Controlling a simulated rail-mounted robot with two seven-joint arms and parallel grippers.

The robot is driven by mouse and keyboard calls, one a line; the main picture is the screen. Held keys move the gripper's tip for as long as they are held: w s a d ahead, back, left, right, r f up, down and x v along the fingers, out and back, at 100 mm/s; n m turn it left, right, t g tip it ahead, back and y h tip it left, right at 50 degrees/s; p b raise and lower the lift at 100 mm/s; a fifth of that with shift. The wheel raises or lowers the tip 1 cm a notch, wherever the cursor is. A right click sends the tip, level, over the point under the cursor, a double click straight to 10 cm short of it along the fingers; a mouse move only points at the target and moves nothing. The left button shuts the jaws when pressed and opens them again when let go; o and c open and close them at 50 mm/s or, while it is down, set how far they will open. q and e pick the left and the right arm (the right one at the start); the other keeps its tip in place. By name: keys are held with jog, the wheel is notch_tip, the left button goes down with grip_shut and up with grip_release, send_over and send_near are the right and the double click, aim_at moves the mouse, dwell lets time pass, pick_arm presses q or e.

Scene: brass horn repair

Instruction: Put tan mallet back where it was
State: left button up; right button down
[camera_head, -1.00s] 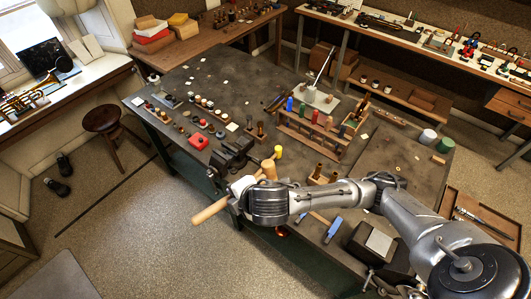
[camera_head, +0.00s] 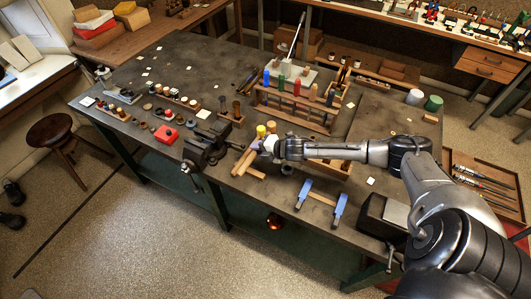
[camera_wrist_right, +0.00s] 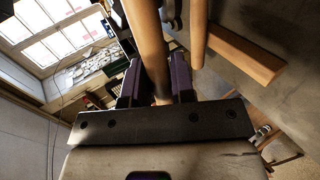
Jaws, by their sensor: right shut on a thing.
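My right gripper (camera_head: 262,147) is shut on the handle of the tan mallet, whose tan head (camera_head: 272,127) shows just beyond the gripper. In the right wrist view the mallet's wooden handle (camera_wrist_right: 148,45) runs between the two purple finger pads (camera_wrist_right: 155,82). A mallet with a yellow head (camera_head: 261,131) is close beside it. A second wooden rod (camera_wrist_right: 199,30) and a flat wooden bar (camera_wrist_right: 248,55) lie next to the held handle; the bar (camera_head: 257,174) shows near the bench's front edge. I cannot tell whether the held mallet touches the bar. My left gripper is not in view.
A dark vise (camera_head: 205,150) stands just left of the gripper. A rack of coloured-handled tools (camera_head: 298,103) stands behind. Blue supports (camera_head: 339,208) lie to the right near the front edge.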

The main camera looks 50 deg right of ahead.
aim_at(265, 163)
jog(key=d+f+b, duration=0.2)
jog(key=f+b, duration=0.1)
jog(key=d+f+b, duration=0.1)
jog(key=f, duration=0.1)
jog(key=shift+s+d+f, duration=0.1)
jog(key=shift+s+d, duration=0.15)
jog(key=shift+d, duration=0.05)
jog(key=shift+f+b, duration=1.45)
jog(key=shift+b, duration=0.25)
jog(key=shift+f, duration=0.15)
jog(key=shift+f, duration=0.3)
jog(key=c, duration=1.2)
grip_release()
jog(key=o, duration=0.3)
